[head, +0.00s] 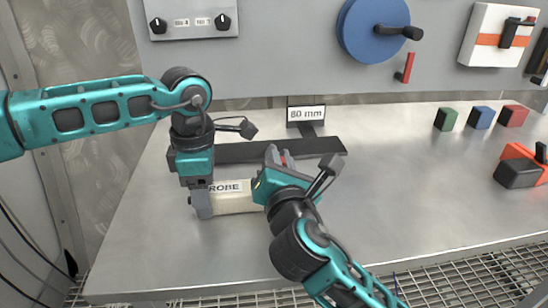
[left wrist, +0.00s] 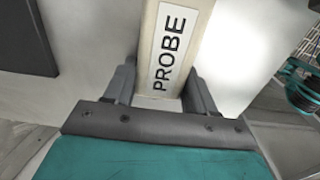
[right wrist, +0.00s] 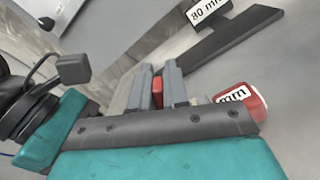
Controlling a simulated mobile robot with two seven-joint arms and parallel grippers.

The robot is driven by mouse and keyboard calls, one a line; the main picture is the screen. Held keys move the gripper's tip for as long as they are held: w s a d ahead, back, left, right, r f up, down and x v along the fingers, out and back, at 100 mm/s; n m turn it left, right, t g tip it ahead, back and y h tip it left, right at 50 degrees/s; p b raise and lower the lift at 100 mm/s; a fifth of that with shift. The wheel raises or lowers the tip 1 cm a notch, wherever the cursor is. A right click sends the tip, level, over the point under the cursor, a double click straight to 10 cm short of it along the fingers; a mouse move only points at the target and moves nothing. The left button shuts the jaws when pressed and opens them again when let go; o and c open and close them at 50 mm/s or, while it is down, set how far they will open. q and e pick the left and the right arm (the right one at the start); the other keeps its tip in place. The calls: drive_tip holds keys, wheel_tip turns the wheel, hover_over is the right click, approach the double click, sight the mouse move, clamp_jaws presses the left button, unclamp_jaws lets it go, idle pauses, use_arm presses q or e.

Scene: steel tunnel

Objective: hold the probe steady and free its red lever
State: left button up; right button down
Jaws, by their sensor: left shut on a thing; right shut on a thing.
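The probe (head: 236,203) is a cream bar with a PROBE label, lying low over the steel table near its left front. My left gripper (head: 201,203) comes down from above and is shut across the probe's body; the left wrist view shows the cream bar (left wrist: 186,18) between its two fingers. My right gripper (head: 273,158) is at the probe's right end and hides much of it. In the right wrist view, its fingers (right wrist: 159,80) are shut on the narrow red lever (right wrist: 157,93). A red end part with an "mm" label (right wrist: 233,95) shows beside them.
A dark flat bar (head: 325,147) lies behind the probe, with an "80 mm" sign (head: 306,114) above it. Green (head: 446,119), blue (head: 482,117) and red (head: 513,115) blocks stand at right, near an orange-and-black object (head: 519,170). The table's middle right is clear.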

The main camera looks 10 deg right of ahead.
drive_tip(key=shift+d+f+m, duration=0.15)
drive_tip(key=shift+m, duration=0.35)
drive_tip(key=c, duration=1.2)
unclamp_jaws()
drive_tip(key=shift+s, duration=0.1)
drive_tip(key=s, duration=1.2)
drive_tip(key=shift+w, duration=0.1)
use_arm(q)
drive_tip(key=o, duration=1.2)
drive_tip(key=shift+o, duration=0.2)
drive_tip(key=shift+r, duration=0.1)
